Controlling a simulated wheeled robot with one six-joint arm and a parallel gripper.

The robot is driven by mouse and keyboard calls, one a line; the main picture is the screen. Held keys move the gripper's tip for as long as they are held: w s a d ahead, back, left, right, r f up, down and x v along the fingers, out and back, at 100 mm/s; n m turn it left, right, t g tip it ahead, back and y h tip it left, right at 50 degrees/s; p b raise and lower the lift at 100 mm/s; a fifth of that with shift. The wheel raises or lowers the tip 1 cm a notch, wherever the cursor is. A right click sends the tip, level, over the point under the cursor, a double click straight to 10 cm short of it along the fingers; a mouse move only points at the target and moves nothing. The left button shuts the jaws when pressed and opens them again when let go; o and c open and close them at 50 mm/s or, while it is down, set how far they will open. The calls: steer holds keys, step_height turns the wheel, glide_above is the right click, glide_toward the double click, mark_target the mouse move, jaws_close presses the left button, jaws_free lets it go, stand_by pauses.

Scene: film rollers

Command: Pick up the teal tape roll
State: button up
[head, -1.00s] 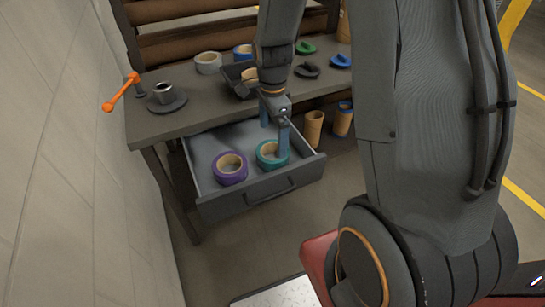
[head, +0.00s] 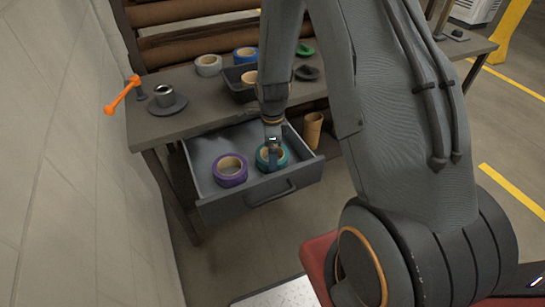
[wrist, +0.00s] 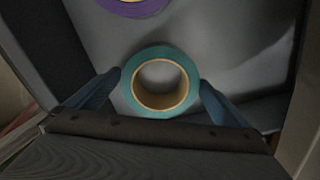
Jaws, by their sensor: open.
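The teal tape roll (head: 279,163) lies flat in the open drawer (head: 271,193). In the wrist view the teal roll (wrist: 134,99) sits between the two blue fingers, one on each side of its lower half. My gripper (wrist: 158,88) is open, with a fingertip close beside each side of the roll; I cannot tell whether they touch it. In the head view my gripper (head: 270,152) points down over the teal roll and hides part of it. A purple tape roll (head: 230,177) lies in the drawer to the left of it.
The drawer walls surround both rolls. On the bench above stand a grey roll (head: 208,72), a blue roll (head: 242,52), a dark bin (head: 235,85) and a spindle on a round base (head: 168,108). A brown tube (head: 313,135) stands right of the drawer.

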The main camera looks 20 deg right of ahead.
steer(key=shift+f, duration=0.45)
steer(key=c, duration=1.2)
